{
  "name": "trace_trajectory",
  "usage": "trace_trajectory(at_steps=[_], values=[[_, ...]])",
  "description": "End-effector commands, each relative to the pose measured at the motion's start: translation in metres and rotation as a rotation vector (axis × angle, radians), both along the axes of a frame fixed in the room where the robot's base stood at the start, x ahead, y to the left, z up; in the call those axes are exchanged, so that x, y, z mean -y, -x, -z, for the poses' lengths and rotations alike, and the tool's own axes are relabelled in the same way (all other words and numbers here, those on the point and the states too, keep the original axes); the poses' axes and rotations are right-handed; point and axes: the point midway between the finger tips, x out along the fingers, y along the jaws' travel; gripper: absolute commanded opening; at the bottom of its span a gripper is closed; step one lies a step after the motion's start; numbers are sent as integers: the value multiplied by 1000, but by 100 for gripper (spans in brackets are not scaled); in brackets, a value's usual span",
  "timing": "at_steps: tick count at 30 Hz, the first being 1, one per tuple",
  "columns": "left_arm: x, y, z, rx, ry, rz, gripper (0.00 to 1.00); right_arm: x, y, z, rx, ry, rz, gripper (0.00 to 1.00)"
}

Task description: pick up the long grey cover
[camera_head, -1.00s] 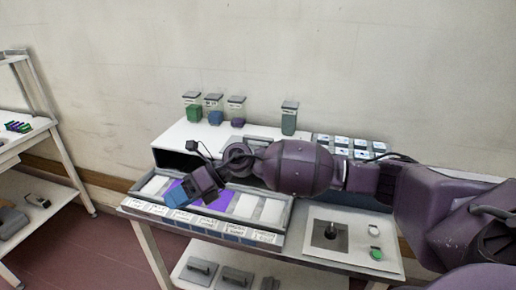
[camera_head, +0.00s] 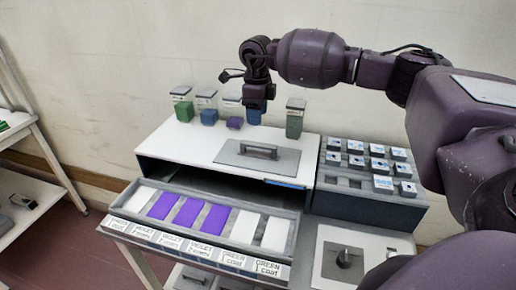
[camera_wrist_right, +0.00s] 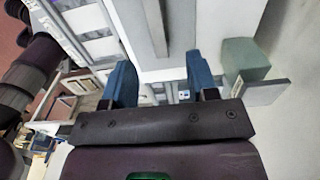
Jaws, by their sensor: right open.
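The long grey cover (camera_head: 275,163) is a flat plate with a bar handle (camera_head: 259,151) along its middle. It lies on top of the white tunnel housing (camera_head: 185,148), near its right side. My right gripper (camera_head: 254,117) is raised behind and above the cover, pointing down, with blue fingers apart and nothing between them. In the right wrist view the two blue fingers (camera_wrist_right: 160,78) are spread, and a long grey bar, apparently the cover's handle (camera_wrist_right: 155,28), shows beyond them. My left gripper is not in view.
A drawer (camera_head: 291,225) with white and violet plates is open in front. A rack of small blocks (camera_head: 325,186) and a knob panel (camera_head: 325,258) are right.

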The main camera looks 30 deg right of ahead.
Motion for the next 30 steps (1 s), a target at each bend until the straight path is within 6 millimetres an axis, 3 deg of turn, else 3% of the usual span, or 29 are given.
trace_trajectory(at_steps=[10, 20, 30], values=[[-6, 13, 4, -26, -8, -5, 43, 0, 1, 38, -4, 0, 0, 53], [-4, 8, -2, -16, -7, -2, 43, 0, 3, 63, -3, 0, 0, 53], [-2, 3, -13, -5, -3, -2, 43, 1, 7, 105, -3, 0, 0, 53]])
